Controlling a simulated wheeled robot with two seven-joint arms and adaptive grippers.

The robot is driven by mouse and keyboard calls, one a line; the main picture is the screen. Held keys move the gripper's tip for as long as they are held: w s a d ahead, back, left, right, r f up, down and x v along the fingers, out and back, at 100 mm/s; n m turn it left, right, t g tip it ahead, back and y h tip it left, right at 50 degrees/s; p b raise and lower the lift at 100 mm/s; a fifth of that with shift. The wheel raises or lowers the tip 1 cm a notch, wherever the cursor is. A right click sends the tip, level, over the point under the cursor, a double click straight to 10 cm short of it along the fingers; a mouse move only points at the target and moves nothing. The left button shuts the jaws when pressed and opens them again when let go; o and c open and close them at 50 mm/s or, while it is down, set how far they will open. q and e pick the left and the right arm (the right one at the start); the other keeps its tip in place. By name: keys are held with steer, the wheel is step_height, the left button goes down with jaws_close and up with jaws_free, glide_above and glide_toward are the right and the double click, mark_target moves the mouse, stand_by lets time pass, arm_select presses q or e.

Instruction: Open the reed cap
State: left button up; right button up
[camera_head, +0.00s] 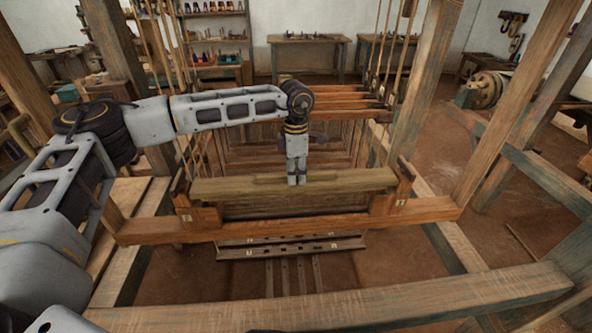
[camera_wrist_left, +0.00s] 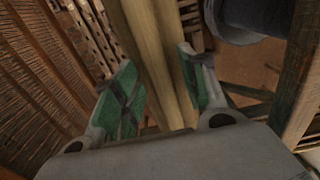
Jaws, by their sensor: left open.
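The reed cap (camera_head: 345,181) is a long pale wooden bar lying across the top of the reed frame in the head view. It also shows in the left wrist view (camera_wrist_left: 158,50), running between my fingers. My left gripper (camera_head: 296,182) points down at the middle of the bar. In the left wrist view my left gripper (camera_wrist_left: 160,95) is open, with one green-padded finger on each side of the bar. I cannot tell whether the pads touch it. My right gripper is not in view.
The wooden beater frame (camera_head: 290,230) spans below the bar, between loom posts (camera_head: 425,80). Cords hang on both sides. A thick front beam (camera_head: 400,305) crosses nearest me. Shelves and tables (camera_head: 305,40) stand far back. Open floor (camera_head: 440,135) lies to the right.

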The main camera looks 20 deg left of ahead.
arm_select(q)
steer(key=c, duration=0.9)
jaws_close()
